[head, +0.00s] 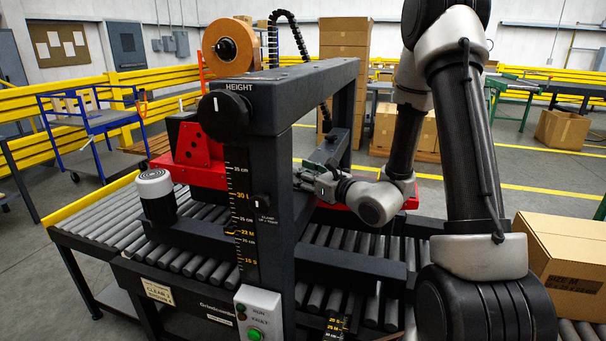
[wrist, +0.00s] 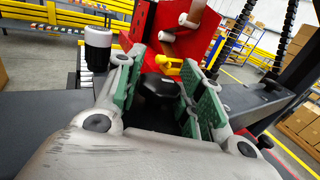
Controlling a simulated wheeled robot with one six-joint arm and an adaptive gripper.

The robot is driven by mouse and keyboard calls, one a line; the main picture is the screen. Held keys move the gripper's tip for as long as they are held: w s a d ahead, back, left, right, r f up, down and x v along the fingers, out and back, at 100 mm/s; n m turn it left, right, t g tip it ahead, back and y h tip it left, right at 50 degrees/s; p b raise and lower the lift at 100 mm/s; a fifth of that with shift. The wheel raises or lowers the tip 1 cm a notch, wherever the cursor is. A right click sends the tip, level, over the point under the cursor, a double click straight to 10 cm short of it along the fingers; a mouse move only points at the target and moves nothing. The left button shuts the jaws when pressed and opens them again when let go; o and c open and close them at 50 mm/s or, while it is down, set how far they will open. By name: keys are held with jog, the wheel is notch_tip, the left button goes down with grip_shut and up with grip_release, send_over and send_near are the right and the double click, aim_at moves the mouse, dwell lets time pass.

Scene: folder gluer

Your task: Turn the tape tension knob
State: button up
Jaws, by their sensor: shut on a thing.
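The tape tension knob (wrist: 157,87) is a dark, rounded knob between my gripper's fingers in the wrist view. My gripper (wrist: 161,76) has green-padded fingers, one on each side of the knob, shut on it. The finger pads hide part of the knob's sides, and no pointer mark on it can be made out. In the head view my gripper (head: 318,177) is under the machine's crossbeam, behind the front post. The knob cannot be made out there.
A red tape head (wrist: 180,30) with rollers and a yellow part (wrist: 169,64) stands just beyond the knob. The black height knob (head: 225,112) and crossbeam (head: 300,85) are close to my arm. A white-topped black cylinder (head: 155,194) stands at left. Rollers run below.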

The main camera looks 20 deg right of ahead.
dwell(0.4)
jog(key=o, duration=1)
notch_tip(320, 180, up, 10)
